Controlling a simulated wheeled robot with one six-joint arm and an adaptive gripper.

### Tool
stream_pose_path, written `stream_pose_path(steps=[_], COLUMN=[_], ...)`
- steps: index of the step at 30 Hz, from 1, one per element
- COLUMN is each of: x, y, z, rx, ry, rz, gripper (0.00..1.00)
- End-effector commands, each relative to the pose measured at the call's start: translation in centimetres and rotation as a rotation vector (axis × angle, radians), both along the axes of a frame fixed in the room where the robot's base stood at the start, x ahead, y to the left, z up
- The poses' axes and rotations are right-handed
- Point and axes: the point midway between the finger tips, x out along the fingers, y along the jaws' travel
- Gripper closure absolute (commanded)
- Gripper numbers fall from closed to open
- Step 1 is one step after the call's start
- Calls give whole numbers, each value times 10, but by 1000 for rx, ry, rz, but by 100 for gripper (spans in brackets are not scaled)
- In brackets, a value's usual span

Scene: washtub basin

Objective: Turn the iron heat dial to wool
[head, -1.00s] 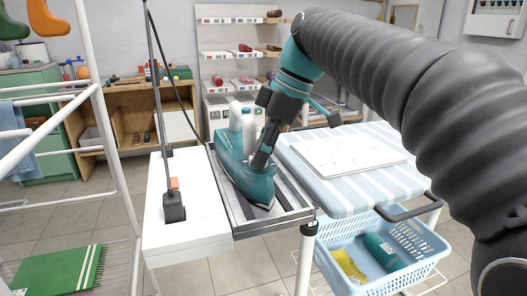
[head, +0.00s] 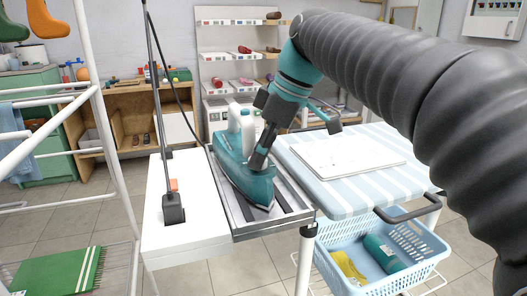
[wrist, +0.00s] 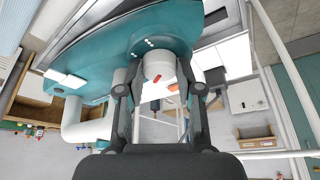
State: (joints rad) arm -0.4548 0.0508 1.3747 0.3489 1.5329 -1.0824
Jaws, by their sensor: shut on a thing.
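The teal iron (head: 232,172) with a white handle lies on the metal rest at the end of the ironing board. Its teal body also fills the upper part of the wrist view (wrist: 100,65). The heat dial (wrist: 158,66) is a white round knob with a red mark, near a few small white marks on the iron. My gripper (wrist: 160,82) has its two fingers on either side of the dial and is shut on it. In the head view my gripper (head: 258,160) comes down on the iron's near right side and hides the dial.
A white side shelf (head: 190,222) with a black cord holder (head: 173,208) stands left of the iron. The striped ironing board (head: 345,195) with a white sheet (head: 345,155) lies right. A blue basket (head: 335,268) is below. A white rack (head: 112,150) stands at the left.

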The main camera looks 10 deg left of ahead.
Motion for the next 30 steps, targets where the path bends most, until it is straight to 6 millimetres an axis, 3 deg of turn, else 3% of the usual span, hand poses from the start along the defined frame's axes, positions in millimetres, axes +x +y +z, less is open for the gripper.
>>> stream_pose_path(steps=[30], x=[-6], y=[3], z=[0], rx=[-1], ry=[-2], rz=[-949], gripper=[99])
